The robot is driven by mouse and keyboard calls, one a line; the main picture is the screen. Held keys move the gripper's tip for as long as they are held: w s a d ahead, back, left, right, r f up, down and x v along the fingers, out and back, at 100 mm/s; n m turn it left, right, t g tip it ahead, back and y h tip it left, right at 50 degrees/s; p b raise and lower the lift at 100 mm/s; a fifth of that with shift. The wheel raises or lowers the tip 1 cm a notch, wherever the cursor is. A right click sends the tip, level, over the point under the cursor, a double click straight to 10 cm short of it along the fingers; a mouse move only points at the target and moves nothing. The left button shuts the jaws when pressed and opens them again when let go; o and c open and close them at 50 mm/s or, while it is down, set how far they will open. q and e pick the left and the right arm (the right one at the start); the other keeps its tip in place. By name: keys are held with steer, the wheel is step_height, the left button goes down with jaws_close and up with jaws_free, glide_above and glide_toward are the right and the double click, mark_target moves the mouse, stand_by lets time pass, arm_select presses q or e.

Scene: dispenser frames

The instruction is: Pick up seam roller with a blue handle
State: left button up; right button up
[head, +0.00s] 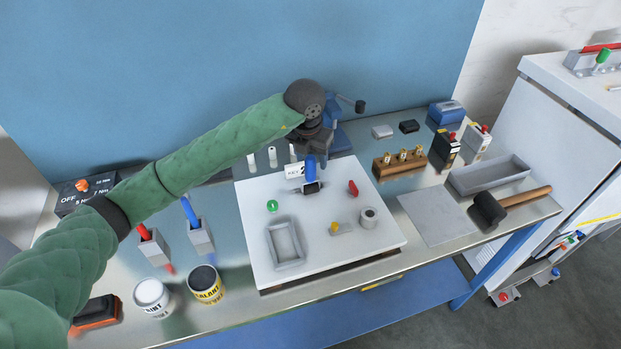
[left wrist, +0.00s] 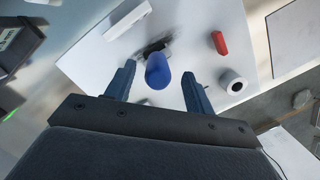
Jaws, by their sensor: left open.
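The seam roller's blue handle (head: 310,168) stands up from a dark and metal roller end on the white board. In the left wrist view the blue handle (left wrist: 157,72) points toward the camera between the two fingers, with clear space on both sides. My left gripper (left wrist: 159,78) is open and empty, facing down at the handle. In the head view my left gripper (head: 320,150) is just behind and above the roller, and its fingers are hard to make out. My right gripper is not in view.
On the white board (head: 255,220) are a red piece (head: 353,188), a grey ring (head: 368,217), a green ring (head: 272,206), a grey tray (head: 272,245) and a white label block (head: 293,171). A wooden block with brass fittings (head: 400,163) stands to the right.

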mark_target(310, 176)
arm_select(q)
steer(key=shift+w+f, duration=0.15)
steer(key=shift+f, duration=0.8)
steer(key=shift+w+f, duration=0.1)
steer(key=shift+f, duration=0.85)
jaws_close()
steer(key=shift+w+r, duration=0.1)
